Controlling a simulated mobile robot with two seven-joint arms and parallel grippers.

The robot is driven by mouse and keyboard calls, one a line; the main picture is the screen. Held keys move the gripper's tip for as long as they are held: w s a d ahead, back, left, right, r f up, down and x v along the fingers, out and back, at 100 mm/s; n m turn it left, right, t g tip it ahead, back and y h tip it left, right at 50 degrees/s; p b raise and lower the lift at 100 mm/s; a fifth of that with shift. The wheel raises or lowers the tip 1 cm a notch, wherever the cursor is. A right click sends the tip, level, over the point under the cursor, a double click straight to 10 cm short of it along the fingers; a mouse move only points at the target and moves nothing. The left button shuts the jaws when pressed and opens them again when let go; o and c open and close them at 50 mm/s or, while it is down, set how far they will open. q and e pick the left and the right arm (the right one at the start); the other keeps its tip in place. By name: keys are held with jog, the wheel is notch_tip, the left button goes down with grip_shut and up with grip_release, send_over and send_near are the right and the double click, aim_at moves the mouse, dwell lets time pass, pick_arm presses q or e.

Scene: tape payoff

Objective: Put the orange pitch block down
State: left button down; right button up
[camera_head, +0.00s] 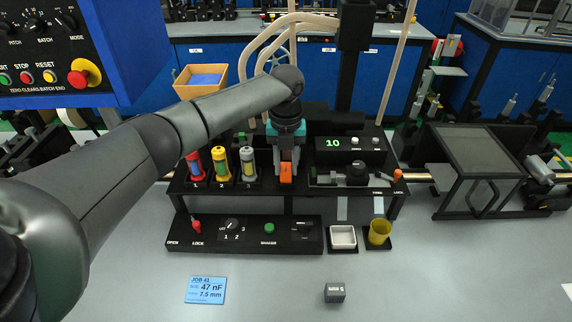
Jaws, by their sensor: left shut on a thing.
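The orange pitch block (286,174) is small and bright orange. My left gripper (288,166) points down over the middle of the black raised stand (250,182) and is shut on the block. The block is at the height of the stand's top. I cannot tell whether it touches the stand. A dark grey block (334,293) with lettering lies on the grey table in front. My right gripper is not in view.
Red, yellow and grey canisters (220,164) stand left of the gripper. A display reading 10 (333,143) and a black slide fixture (357,176) are to its right. A control strip (244,238), white tray (343,238) and yellow cup (379,232) sit in front. The front table is mostly clear.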

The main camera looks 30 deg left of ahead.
aim_at(286, 167)
pick_arm(q)
jog(key=c, duration=1)
grip_release()
jog(key=shift+f, duration=0.15)
jog(key=o, duration=0.4)
notch_tip(286, 167, up, 12)
jog(key=shift+r+p, duration=0.2)
jog(key=shift+p, duration=0.25)
